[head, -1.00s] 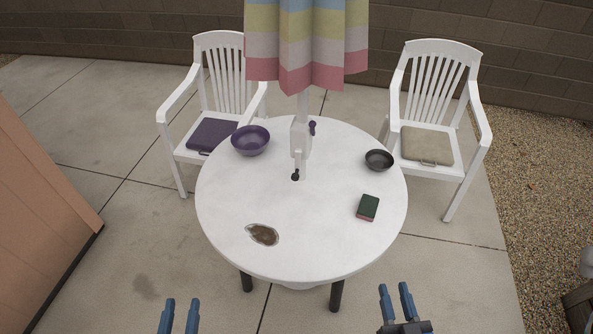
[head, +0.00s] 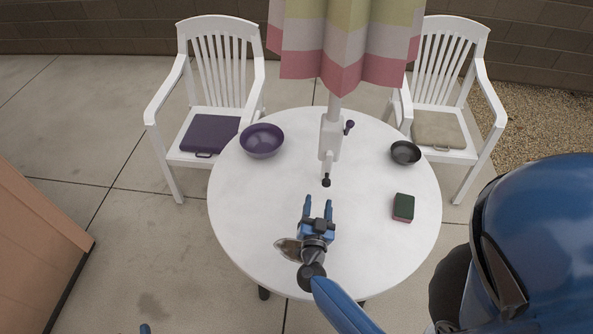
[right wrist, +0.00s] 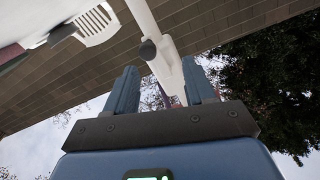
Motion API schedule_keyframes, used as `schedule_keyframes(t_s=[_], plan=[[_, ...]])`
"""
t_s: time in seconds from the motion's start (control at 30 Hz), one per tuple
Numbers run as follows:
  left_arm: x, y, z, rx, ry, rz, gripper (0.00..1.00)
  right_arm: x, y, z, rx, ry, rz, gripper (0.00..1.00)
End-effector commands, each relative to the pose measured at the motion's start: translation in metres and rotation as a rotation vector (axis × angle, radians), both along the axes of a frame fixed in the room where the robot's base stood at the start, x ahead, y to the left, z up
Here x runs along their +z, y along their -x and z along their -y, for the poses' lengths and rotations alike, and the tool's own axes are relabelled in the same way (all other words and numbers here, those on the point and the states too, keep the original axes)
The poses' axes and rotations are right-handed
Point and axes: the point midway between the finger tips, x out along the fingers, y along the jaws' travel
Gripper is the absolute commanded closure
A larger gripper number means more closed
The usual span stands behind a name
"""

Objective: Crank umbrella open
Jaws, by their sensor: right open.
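The umbrella canopy (head: 345,45), striped in pastel colours, hangs folded around its white pole. The crank handle hangs down and ends in a black knob (head: 326,182). My right gripper (head: 318,204) is open and empty, its fingers pointing at the black knob from the near side, apart from it. In the right wrist view the knob (right wrist: 148,50) shows beyond and between the fingers. Only a blue tip of my left gripper (head: 145,329) shows at the bottom edge.
Two white chairs (head: 217,70) (head: 450,70) stand behind.

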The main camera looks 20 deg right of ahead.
Motion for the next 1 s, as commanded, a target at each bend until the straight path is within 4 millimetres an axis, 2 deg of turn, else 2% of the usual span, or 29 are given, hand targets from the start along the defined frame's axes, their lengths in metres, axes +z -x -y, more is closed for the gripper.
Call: schedule_keyframes(t_s=[0.17, 0.37, 0.8, 1.0], plan=[[0.000, 0.000, 0.000, 0.000, 0.000, -0.001, 0.57, -0.006, 0.006, 0.009, -0.051, 0.062, -0.065, 0.46], [-0.001, 0.000, 0.000, 0.000, 0.000, -0.001, 0.57, -0.004, -0.004, 0.016, -0.054, 0.089, -0.078, 0.46], [-0.005, 0.000, 0.000, 0.000, 0.000, 0.000, 0.57, -0.005, -0.059, 0.054, -0.053, 0.086, -0.076, 0.46], [-0.007, 0.000, 0.000, 0.000, 0.000, 0.000, 0.57, -0.005, -0.077, 0.066, -0.050, 0.087, -0.076, 0.46]])
